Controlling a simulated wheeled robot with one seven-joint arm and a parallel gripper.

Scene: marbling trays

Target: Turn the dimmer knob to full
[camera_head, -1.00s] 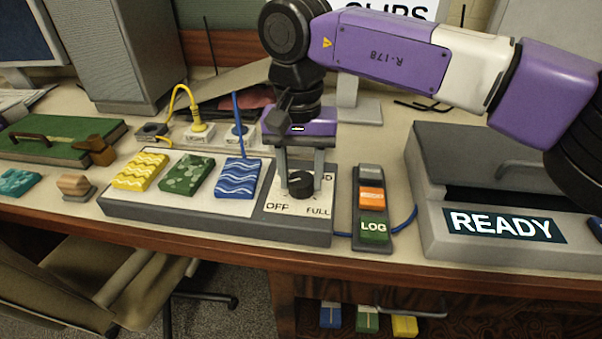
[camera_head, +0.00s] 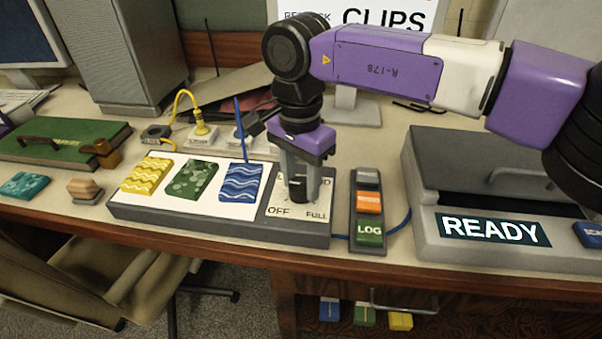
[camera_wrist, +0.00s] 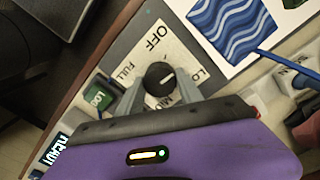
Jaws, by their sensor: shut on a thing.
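The dimmer knob (camera_head: 297,196) is black and round, on a pale dial plate (camera_head: 273,211) at the right end of the grey control board. The front finger partly covers it in the head view. In the wrist view the knob (camera_wrist: 160,78) shows whole, with its white mark towards the LO label. OFF, FULL and MID stand around it. My gripper (camera_head: 296,190) points down over the dial, its two grey fingers on opposite sides of the knob and shut on it. The fingers (camera_wrist: 160,82) also show in the wrist view.
Yellow, green and blue patterned tiles (camera_head: 193,181) lie on the board left of the dial. A switch strip (camera_head: 368,205) with a LOG button stands just right. A grey machine (camera_head: 430,236) marked READY is further right. Plugs and cables (camera_head: 203,135) lie behind.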

